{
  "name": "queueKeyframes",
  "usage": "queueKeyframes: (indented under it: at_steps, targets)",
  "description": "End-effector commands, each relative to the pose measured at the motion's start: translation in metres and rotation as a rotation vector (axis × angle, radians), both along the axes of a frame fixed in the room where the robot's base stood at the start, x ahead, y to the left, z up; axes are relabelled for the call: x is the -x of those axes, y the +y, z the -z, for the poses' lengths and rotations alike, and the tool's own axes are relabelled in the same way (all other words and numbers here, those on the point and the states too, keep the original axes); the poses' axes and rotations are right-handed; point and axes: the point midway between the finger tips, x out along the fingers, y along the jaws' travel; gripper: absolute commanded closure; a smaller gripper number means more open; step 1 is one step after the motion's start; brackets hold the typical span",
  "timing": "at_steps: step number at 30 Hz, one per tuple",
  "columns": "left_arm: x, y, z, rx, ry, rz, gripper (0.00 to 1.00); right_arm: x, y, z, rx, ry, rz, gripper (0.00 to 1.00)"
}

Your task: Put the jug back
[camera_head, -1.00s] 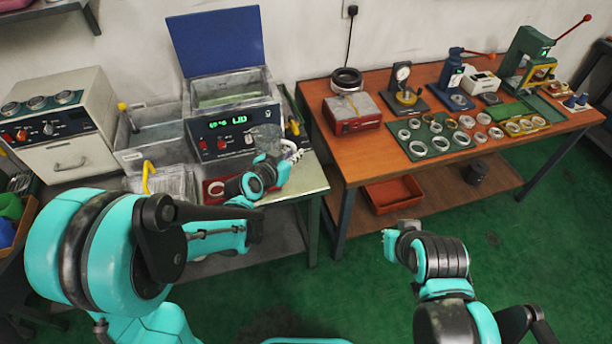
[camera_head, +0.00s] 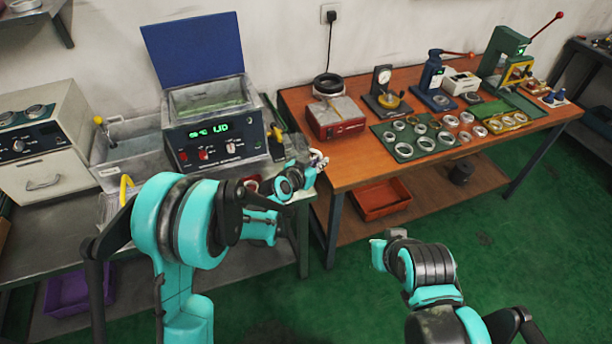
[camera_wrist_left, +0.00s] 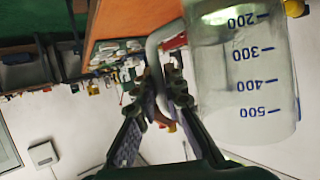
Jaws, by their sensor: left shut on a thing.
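The jug (camera_wrist_left: 240,75) is a clear measuring jug with blue marks from 200 to 500. It fills the upper right of the left wrist view, which is turned upside down. My left gripper (camera_wrist_left: 165,85) is shut on the jug's pale handle. In the head view, my left gripper (camera_head: 317,162) is above the gap between the grey bench and the wooden table. The jug is hard to make out there, clear against the background. My right arm (camera_head: 432,270) is low in front of the wooden table; its fingers do not show.
The bath with raised blue lid (camera_head: 222,145) stands on the grey bench, left of the gripper. The wooden table (camera_head: 350,172) holds a red box (camera_head: 335,118), a green mat (camera_head: 404,150) with several rings, and presses. An orange tray (camera_head: 384,198) is on its lower shelf.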

Motion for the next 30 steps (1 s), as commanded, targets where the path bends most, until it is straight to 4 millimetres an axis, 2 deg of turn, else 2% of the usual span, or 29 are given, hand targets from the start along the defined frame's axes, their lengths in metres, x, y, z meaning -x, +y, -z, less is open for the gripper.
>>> queueKeyframes:
  at_steps: [1,3,9,13,19,30]
  targets:
    - [-0.006,0.010,0.010,0.001,0.002,-0.004,1.00,0.000,0.000,0.007,0.000,0.000,0.000,1.00]
    - [-0.012,0.020,0.016,0.000,0.000,-0.003,1.00,0.000,0.000,0.011,0.000,0.000,0.000,1.00]
    - [-0.021,0.035,0.025,0.000,0.000,0.000,1.00,0.000,0.000,0.015,0.000,0.000,0.000,1.00]
    - [-0.021,0.035,0.034,0.000,0.000,0.001,1.00,0.000,0.000,0.019,0.000,0.000,0.000,1.00]
    - [-0.021,0.035,0.063,0.000,0.000,0.001,1.00,0.000,0.000,0.035,0.000,0.000,0.000,1.00]
    - [-0.020,0.035,0.067,0.000,0.000,0.001,1.00,0.000,0.000,0.036,0.000,0.000,0.000,1.00]
